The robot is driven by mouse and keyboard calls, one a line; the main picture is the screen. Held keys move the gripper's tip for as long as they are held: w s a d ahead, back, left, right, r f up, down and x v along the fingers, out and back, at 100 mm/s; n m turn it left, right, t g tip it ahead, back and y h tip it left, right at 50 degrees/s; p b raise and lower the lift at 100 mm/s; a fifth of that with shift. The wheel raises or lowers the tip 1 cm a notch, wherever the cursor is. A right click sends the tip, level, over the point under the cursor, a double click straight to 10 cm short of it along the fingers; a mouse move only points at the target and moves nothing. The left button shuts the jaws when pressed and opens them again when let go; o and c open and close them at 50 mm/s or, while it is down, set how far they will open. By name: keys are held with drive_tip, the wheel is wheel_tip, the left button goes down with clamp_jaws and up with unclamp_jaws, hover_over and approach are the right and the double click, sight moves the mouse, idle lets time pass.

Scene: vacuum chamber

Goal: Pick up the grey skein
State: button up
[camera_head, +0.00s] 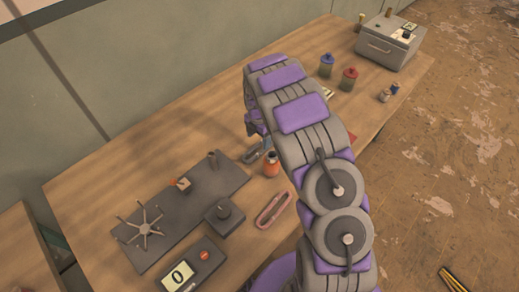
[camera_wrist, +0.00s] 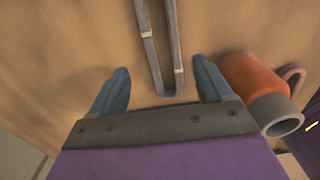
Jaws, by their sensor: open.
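The grey skein (camera_wrist: 149,50) is a long narrow loop lying on the wooden table. In the wrist view its near rounded end sits between the two blue fingers of my gripper (camera_wrist: 160,66), and its far part runs out of the top of the picture. The fingers are spread, one on each side, with gaps to the skein. In the head view the grey skein (camera_head: 251,156) shows small beside my arm, which hides most of the gripper.
An orange bottle with a grey neck (camera_wrist: 258,85) stands close to the right finger. A pink skein (camera_head: 273,210) lies nearer, by a dark plate (camera_head: 180,215) with a spoked wheel. Blue-lidded and red-lidded jars (camera_head: 348,79) and a grey box (camera_head: 388,45) stand farther back.

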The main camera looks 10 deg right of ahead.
sight(259, 150)
drive_tip(key=f, duration=0.1)
drive_tip(key=f+b, duration=0.1)
drive_tip(key=f, duration=0.2)
drive_tip(key=shift+s+d+f, duration=0.15)
drive_tip(key=shift+d+f, duration=0.1)
drive_tip(key=shift+f, duration=0.15)
drive_tip(key=c, duration=1.1)
drive_tip(key=shift+r, duration=0.2)
